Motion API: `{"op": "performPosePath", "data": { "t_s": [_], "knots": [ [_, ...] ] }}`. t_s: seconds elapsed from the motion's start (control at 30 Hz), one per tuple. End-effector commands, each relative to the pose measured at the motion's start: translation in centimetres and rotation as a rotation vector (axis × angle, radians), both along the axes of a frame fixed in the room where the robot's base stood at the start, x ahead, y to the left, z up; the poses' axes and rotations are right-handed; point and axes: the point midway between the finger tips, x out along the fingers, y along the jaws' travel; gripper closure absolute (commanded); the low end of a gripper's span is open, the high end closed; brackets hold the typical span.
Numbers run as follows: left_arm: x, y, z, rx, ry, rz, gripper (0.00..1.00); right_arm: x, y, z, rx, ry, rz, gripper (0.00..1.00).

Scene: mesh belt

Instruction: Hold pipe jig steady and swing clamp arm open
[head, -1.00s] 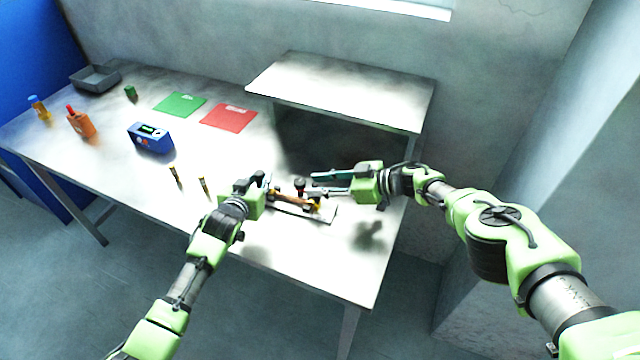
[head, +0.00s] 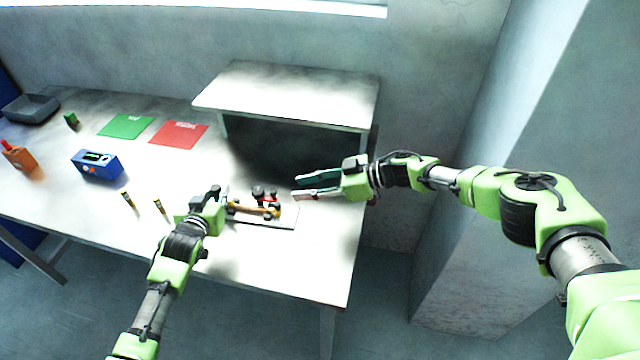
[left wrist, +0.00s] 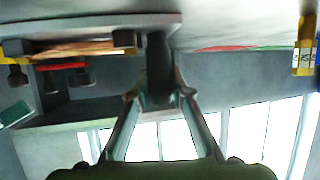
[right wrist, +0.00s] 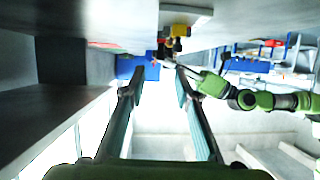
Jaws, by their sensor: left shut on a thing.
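The pipe jig is a white base plate (head: 288,221) with a copper-coloured pipe (head: 255,209), dark blocks, a dark knob (head: 258,191) and a small red part (head: 268,198). It lies near the table's front right. My left gripper (head: 224,198) is at its left end. In the left wrist view its fingers (left wrist: 158,93) are shut on a dark post (left wrist: 159,65) of the jig. My right gripper (head: 296,188) is open and empty, to the right of the knob and apart from it. In the right wrist view the jig (right wrist: 176,40) shows beyond the open fingers (right wrist: 154,80). The clamp arm's exact angle is unclear.
A raised shelf (head: 290,90) stands behind the jig. Two small yellow-and-dark pieces (head: 128,200) lie left of my left gripper. Further left are a blue device (head: 97,165), green (head: 126,126) and red (head: 179,135) mats, an orange bottle (head: 19,157) and a grey tray (head: 30,108).

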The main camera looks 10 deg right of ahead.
Motion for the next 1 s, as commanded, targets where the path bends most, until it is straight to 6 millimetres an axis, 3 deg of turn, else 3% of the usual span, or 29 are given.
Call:
{"op": "performPosePath", "data": {
  "t_s": [0.1,0.27,0.7,0.73,0.8,1.0],
  "knots": [
    [0.0,0.1,0.0,0.002,0.0,0.0,1.0,-0.5,-1.9,0.8,0.0,0.0,0.0,0.71],
    [0.0,0.1,0.0,0.002,0.0,0.0,1.0,-0.9,-3.3,1.4,0.001,0.001,0.0,0.71],
    [0.0,0.1,0.1,0.002,-0.001,0.0,1.0,-1.0,-3.6,1.6,0.001,0.0,0.002,0.71],
    [0.0,0.1,0.1,0.002,-0.001,0.0,0.76,-1.0,-3.6,1.5,0.001,0.0,0.002,0.71],
    [0.0,0.0,0.1,0.002,-0.001,0.0,0.61,-1.0,-3.6,1.5,0.001,0.0,0.002,0.71],
    [0.0,0.0,0.0,0.001,-0.001,0.0,0.61,-1.0,-3.6,1.5,0.001,0.0,0.002,0.71]
  ]
}}
